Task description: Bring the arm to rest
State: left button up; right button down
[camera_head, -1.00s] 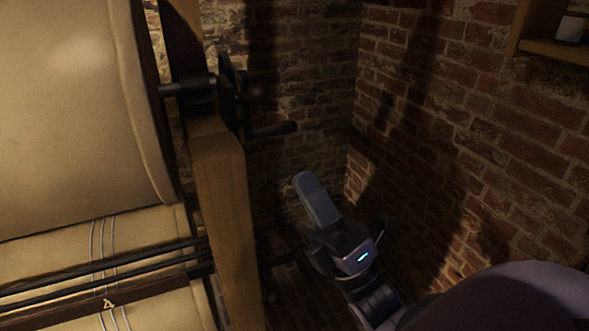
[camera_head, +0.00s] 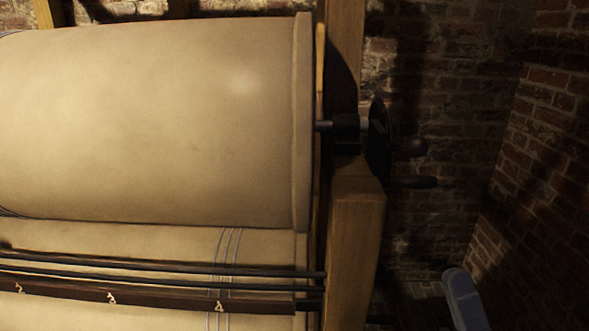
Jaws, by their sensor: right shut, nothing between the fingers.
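My right gripper (camera_head: 456,279) shows at the bottom edge, right of the wooden post. Only its grey-blue finger end is in the picture, pointing up. The fingers are shut together with nothing between them. The gripper is apart from the post and the crank in the picture. The rest of the right arm is out of view below. My left gripper is not in view.
A large cream roller (camera_head: 170,125) fills the left. A wooden post (camera_head: 352,240) stands at its right end, with a dark crank handle (camera_head: 412,182). Dark rods and a numbered bar (camera_head: 160,300) run below. Brick walls (camera_head: 545,190) form a shadowed corner at right.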

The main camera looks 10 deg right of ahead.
jog(key=w+a+f+m+g+h, duration=0.1)
jog(key=w+f+m+g+h, duration=0.2)
jog(key=f+m, duration=0.4)
jog(key=w+f+m+g+h, duration=0.2)
jog(key=f+m+g+h, duration=0.2)
jog(key=f+m, duration=0.35)
jog(key=s+a+f+m+g, duration=0.3)
jog(key=s+f+m+g, duration=0.15)
jog(key=f, duration=0.55)
jog(key=s+a+f+m+g, duration=0.3)
jog(key=f+m+g, duration=0.25)
jog(key=f, duration=0.45)
notch_tip(320, 180, up, 11)
jog(key=d+p, duration=0.1)
jog(key=p, duration=1.2)
jog(key=shift+s+d+r, duration=0.15)
jog(key=shift+s+d, duration=0.15)
jog(key=shift+s, duration=0.05)
jog(key=shift+a, duration=0.15)
